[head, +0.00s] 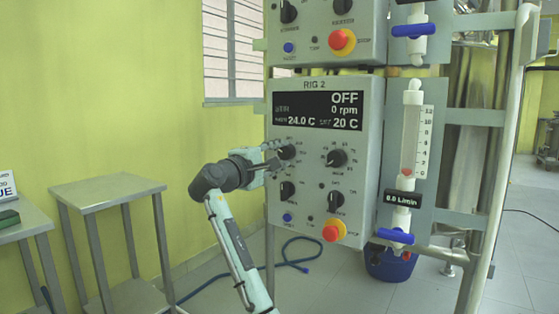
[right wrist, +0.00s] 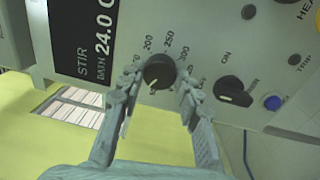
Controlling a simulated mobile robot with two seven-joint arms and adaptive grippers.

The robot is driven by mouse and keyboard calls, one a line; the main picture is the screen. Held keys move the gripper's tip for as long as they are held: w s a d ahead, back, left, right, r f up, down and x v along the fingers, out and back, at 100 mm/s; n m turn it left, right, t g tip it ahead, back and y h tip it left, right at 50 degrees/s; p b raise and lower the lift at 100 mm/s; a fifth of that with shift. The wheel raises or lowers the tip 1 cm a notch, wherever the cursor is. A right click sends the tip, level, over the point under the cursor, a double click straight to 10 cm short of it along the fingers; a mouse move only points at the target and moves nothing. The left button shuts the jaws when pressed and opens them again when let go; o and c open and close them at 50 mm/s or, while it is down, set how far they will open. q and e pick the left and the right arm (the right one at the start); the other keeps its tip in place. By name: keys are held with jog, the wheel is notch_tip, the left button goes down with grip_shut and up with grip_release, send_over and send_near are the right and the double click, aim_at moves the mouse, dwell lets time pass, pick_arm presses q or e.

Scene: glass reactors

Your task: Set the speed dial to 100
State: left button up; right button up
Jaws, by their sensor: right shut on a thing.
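The speed dial (head: 287,152) is a black knob on the RIG 2 panel (head: 372,130), at the left under the display. In the right wrist view the dial (right wrist: 159,72) has 200, 250 and 300 readable around it; the other numbers are partly hidden by my fingers. A pale pointer mark shows on the knob's lower edge in that view, and its exact number cannot be read. My right gripper (head: 274,161) is at the dial, with one finger on each side of it, shut on it. My left gripper is out of view.
More black knobs (head: 336,158) sit right of and below the dial, with a blue button (head: 287,217) and a red stop button (head: 333,231) lower down. A flow meter (head: 411,130) stands at the right. A grey table (head: 107,192) stands left.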

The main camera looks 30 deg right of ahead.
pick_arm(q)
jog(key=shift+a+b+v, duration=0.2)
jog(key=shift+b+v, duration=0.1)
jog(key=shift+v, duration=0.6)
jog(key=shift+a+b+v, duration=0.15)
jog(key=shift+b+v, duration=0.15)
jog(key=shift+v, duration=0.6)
pick_arm(e)
jog(key=shift+f+m, duration=0.15)
jog(key=shift+m, duration=1.35)
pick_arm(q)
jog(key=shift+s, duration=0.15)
pick_arm(e)
jog(key=o, duration=1.2)
jog(key=shift+c, duration=0.2)
jog(key=shift+a, duration=0.1)
jog(key=v, duration=1.2)
